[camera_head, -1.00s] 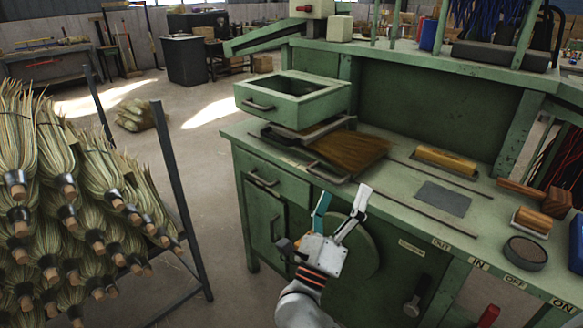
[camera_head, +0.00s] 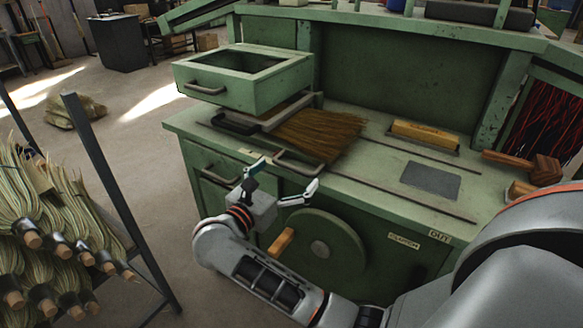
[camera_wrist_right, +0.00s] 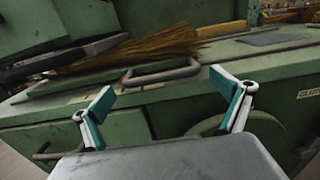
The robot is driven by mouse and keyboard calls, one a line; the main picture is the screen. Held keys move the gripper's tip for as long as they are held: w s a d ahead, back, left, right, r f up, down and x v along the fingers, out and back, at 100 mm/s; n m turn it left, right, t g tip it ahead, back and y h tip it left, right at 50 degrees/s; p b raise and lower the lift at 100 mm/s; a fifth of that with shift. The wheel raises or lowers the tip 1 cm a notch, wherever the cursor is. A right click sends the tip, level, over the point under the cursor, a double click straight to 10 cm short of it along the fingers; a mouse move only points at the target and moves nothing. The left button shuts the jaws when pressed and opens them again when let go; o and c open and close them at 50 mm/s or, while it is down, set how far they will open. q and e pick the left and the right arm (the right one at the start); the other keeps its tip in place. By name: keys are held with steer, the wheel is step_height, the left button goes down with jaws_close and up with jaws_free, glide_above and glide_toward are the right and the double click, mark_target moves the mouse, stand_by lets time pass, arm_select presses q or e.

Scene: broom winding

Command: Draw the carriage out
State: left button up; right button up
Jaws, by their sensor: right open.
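The carriage (camera_head: 285,114) is a flat metal frame on the green bench, under a raised green box, with brown bristles (camera_head: 318,135) spread beside it. A grey U-shaped handle (camera_head: 299,165) sticks out at the bench's front edge. I cannot tell how it joins the carriage. My right gripper (camera_head: 286,177) is open and empty just in front of the handle. In the right wrist view, the handle (camera_wrist_right: 160,76) lies between and just beyond the fingertips of the right gripper (camera_wrist_right: 163,86), with no clear contact. My left gripper is out of view.
A drawer handle (camera_head: 218,178) and a round wheel (camera_head: 320,245) with a wooden knob are on the bench front. Thin rails (camera_head: 400,190), a yellow block (camera_head: 425,135) and a grey plate (camera_head: 431,180) lie on the top. A rack of broom heads (camera_head: 125,200) stands left.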

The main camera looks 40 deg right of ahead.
steer(key=shift+x, duration=1.45)
